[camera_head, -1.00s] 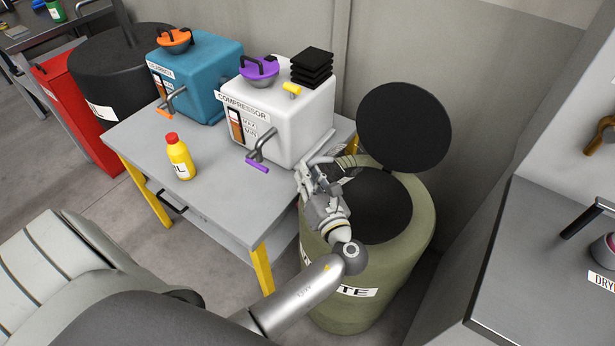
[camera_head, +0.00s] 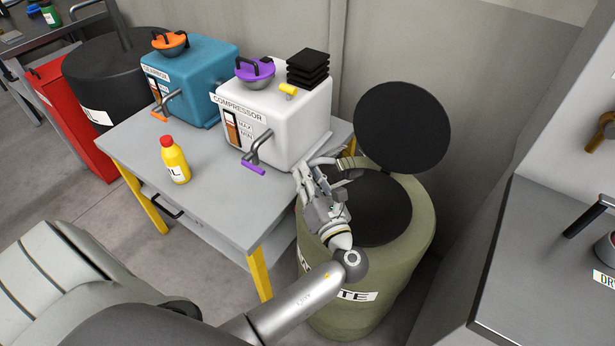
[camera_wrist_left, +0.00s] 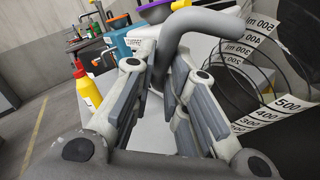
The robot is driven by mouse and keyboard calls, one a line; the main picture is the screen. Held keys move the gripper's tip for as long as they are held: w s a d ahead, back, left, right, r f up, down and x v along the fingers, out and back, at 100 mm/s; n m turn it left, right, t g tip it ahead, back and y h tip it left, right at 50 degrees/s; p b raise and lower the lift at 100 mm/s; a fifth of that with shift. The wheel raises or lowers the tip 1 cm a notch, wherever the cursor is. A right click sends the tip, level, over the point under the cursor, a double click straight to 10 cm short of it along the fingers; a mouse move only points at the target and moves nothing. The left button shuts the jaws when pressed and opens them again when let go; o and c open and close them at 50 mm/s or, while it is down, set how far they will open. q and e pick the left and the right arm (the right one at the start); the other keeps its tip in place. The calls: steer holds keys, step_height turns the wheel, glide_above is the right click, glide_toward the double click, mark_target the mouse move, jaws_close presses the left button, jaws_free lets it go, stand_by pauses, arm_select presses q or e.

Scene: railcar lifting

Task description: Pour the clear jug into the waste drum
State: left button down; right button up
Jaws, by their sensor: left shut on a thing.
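The clear jug (camera_wrist_left: 262,112) shows in the left wrist view as a see-through wall with white 500 ml scale marks and a grey handle (camera_wrist_left: 200,22). My left gripper (camera_head: 318,180) is shut on this handle; its fingers also show in the left wrist view (camera_wrist_left: 165,95). In the head view the jug is mostly hidden behind the gripper, above the left rim of the waste drum. I cannot tell how far it is tilted or how much is in it. The waste drum (camera_head: 418,240) is olive green, with a dark open top and its round black lid (camera_head: 402,127) raised behind. My right gripper is out of view.
A grey table (camera_head: 215,205) beside the drum bears the white compressor (camera_head: 290,118), a blue machine (camera_head: 200,75) and a yellow bottle (camera_head: 176,162). A wall stands behind the drum. A dark bench (camera_head: 540,270) is at the right.

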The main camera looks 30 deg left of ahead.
arm_select(q)
steer(key=shift+d+r+m+t+y+b, duration=0.2)
steer(key=shift+m+t+y+b, duration=0.3)
steer(key=shift+b, duration=0.5)
steer(key=shift+d+r+m+t+y+b, duration=0.15)
steer(key=shift+m+t+y+b, duration=0.15)
steer(key=shift+m+t+b, duration=0.45)
steer(key=shift+b, duration=0.3)
steer(key=shift+w+d+f+m+t+b, duration=0.15)
steer(key=shift+d+m+t, duration=0.25)
steer(key=shift+m+t, duration=0.4)
steer(key=shift+s+d+f+m+t+b, duration=0.1)
steer(key=shift+d+m+t+b, duration=0.15)
steer(key=shift+d+m+t, duration=0.5)
steer(key=shift+w+d+f+m+t+b, duration=0.15)
steer(key=shift+m+t, duration=0.35)
steer(key=shift+m, duration=0.6)
steer(key=shift+m, duration=0.4)
steer(key=shift+d+f+m+t+h+b, duration=0.25)
steer(key=shift+d+m+t+h+b, duration=0.3)
steer(key=shift+m+t, duration=0.55)
steer(key=shift+d+m+t+h, duration=0.35)
steer(key=shift+m+t+h, duration=0.25)
steer(key=shift+m, duration=0.25)
steer(key=shift+d+m+t+h, duration=0.4)
steer(key=shift+m+t, duration=0.2)
steer(key=shift+m, duration=0.25)
